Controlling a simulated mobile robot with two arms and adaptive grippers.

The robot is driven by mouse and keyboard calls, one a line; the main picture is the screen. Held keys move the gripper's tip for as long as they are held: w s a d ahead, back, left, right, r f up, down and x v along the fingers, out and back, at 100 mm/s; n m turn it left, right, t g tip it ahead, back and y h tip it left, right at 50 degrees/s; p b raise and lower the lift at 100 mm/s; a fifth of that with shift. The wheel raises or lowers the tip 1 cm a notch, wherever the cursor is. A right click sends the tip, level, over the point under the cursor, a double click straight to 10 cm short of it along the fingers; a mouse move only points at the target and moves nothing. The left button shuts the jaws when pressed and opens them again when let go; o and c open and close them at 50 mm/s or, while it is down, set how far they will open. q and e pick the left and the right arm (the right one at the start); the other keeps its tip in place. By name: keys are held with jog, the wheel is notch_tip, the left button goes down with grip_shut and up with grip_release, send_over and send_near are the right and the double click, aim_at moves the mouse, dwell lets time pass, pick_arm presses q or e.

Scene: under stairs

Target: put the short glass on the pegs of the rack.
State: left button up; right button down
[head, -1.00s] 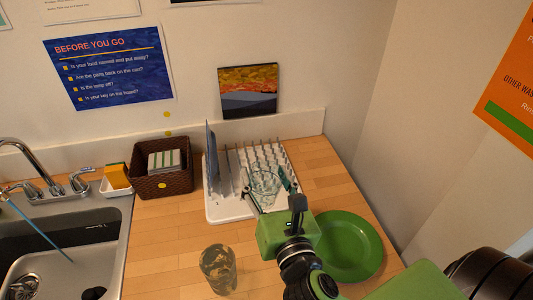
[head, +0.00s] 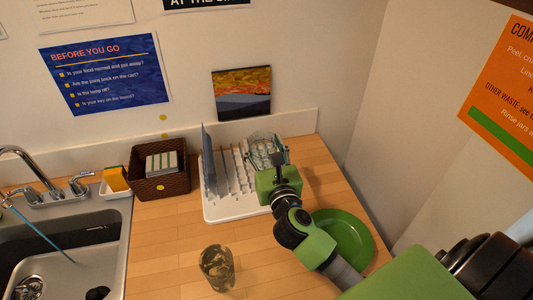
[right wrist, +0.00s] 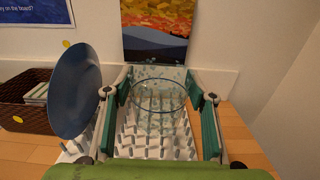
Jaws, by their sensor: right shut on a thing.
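The short glass (head: 266,146) is clear and shows between the fingers of my right gripper (head: 268,158). In the right wrist view, the glass (right wrist: 158,108) sits between two green finger pads, its round rim facing the camera. The gripper is shut on it. The white rack (head: 236,206) stands on the counter with rows of pegs, also in the right wrist view (right wrist: 130,146). The glass is over the back right part of the rack's pegs. I cannot tell whether its lower end touches them. My left gripper is out of view.
A blue plate (right wrist: 75,92) stands upright at the rack's left side. A second glass (head: 217,268) stands on the front counter. A green plate (head: 347,237) lies right of the rack, partly under my arm. A brown basket (head: 160,186) and the sink (head: 100,250) are left.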

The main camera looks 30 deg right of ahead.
aim_at(265, 145)
jog(key=f, duration=0.1)
jog(key=w+d, duration=0.1)
jog(key=f, duration=0.1)
jog(key=shift+w+d+f, duration=0.25)
jog(key=shift+w+f, duration=0.05)
jog(key=shift+w, duration=0.05)
jog(key=f, duration=0.1)
jog(key=f+b, duration=0.1)
jog(key=f, duration=0.1)
jog(key=shift+w+d+f, duration=0.15)
jog(key=shift+d, duration=0.15)
jog(key=shift+a+f, duration=0.1)
jog(key=shift+f, duration=0.05)
jog(key=shift+f+b, duration=0.15)
jog(key=shift+b, duration=0.15)
jog(key=c, duration=0.9)
grip_release()
jog(key=shift+f, duration=0.1)
